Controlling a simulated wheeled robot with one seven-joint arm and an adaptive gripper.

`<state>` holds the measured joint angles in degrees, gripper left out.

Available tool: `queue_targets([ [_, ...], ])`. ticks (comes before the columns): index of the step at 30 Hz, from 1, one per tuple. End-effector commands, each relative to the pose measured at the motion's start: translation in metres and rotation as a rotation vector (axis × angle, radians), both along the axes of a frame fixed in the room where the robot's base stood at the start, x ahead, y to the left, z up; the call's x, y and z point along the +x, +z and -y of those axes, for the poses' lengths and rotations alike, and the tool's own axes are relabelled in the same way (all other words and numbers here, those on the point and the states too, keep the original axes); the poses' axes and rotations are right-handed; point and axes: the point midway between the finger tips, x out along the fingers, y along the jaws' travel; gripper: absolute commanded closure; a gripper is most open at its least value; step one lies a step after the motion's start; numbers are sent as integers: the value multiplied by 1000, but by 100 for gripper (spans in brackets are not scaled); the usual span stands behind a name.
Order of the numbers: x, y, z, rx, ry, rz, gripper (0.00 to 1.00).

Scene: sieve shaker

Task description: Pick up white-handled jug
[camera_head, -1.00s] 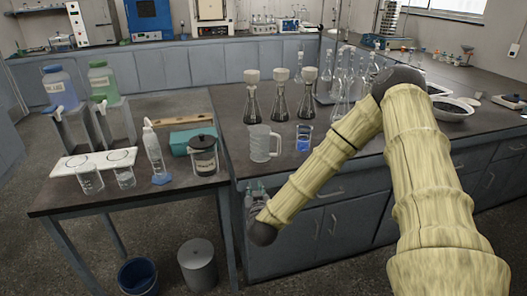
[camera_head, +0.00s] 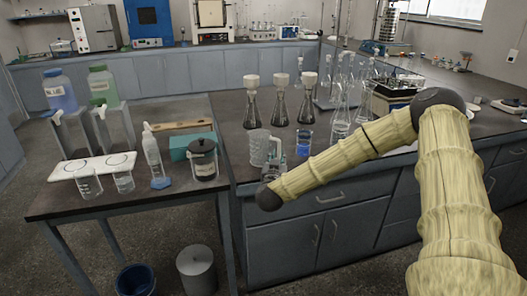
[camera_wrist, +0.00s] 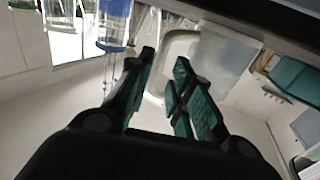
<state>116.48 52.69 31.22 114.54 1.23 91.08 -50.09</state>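The white-handled jug (camera_head: 259,146) is a pale, translucent jug standing upright near the front left edge of the dark bench, its handle towards the right. It also shows in the wrist view (camera_wrist: 218,57), with its pale handle seen in line with the gap between my fingertips. My gripper (camera_head: 275,164) is in front of the jug's lower right part and hides some of it. In the wrist view my gripper (camera_wrist: 165,60) is open with nothing held. I cannot tell whether the fingertips have reached either side of the handle.
A small beaker of blue liquid (camera_head: 304,143) stands close to the right of the jug. Several dark flasks (camera_head: 279,107) stand behind. A dark-lidded jar (camera_head: 203,160) and teal box (camera_head: 180,149) are on the lower left table.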

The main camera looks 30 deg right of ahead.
Motion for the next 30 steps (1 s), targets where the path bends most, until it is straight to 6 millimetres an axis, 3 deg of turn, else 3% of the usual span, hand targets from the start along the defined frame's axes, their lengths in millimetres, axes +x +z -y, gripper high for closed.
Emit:
queue_targets([
  [12, 35, -1, 30, 0, -1, 0, 78],
  [21, 39, -1, 33, 0, 0, 0, 78],
  [25, 39, -1, 33, 0, 0, 0, 100],
  [30, 38, -1, 32, 0, 0, 0, 100],
])
